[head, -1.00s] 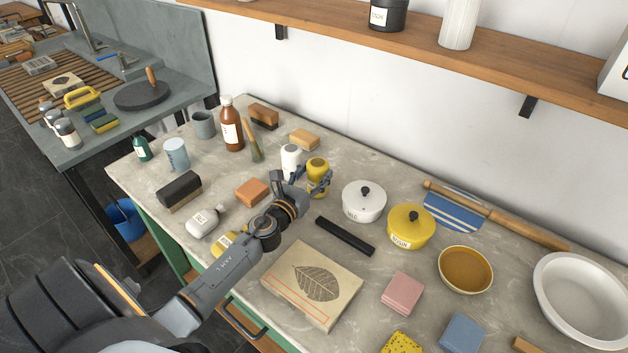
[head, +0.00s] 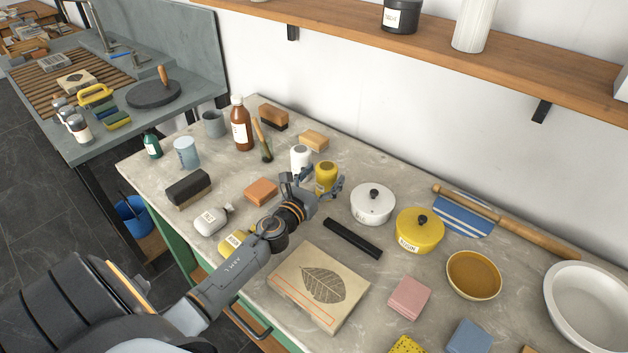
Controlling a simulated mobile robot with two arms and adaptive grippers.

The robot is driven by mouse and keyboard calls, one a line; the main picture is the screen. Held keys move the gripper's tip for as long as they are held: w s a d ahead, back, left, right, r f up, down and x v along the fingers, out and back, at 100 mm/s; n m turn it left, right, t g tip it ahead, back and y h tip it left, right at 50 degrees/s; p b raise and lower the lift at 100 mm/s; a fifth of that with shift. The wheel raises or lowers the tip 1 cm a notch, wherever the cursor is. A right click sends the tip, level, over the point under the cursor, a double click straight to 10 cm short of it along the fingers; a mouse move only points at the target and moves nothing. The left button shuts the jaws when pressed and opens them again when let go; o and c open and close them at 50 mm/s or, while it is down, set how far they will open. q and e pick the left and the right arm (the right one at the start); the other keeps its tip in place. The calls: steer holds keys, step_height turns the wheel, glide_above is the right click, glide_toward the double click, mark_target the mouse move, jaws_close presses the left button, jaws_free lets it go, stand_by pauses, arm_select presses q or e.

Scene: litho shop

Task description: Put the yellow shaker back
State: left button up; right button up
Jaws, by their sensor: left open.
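The yellow shaker (head: 326,176) stands upright on the worktop, right beside a white shaker (head: 300,158). My left gripper (head: 319,190) is open at the yellow shaker, with its fingers low in front of it and to its right. The fingers partly cover the shaker's lower part, and I cannot tell whether they touch it. My right gripper does not show.
A white lidded pot (head: 373,205) and a yellow rosin pot (head: 419,231) stand to the right. A black bar (head: 352,238) and a leaf-printed stone (head: 320,286) lie in front. A brown bottle (head: 241,124) and brushes stand behind left. A shelf (head: 440,48) runs above.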

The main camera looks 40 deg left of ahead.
arm_select(q)
steer(key=s, duration=0.3)
steer(key=s+b, duration=0.1)
steer(key=s, duration=0.3)
steer(key=s+b, duration=0.1)
steer(key=s, duration=0.2)
steer(key=shift+s+d+f, duration=0.1)
steer(key=shift+s+d, duration=0.1)
steer(key=shift+d, duration=0.2)
steer(key=shift+s+d, duration=0.1)
steer(key=shift+s, duration=0.7)
steer(key=shift+r, duration=0.25)
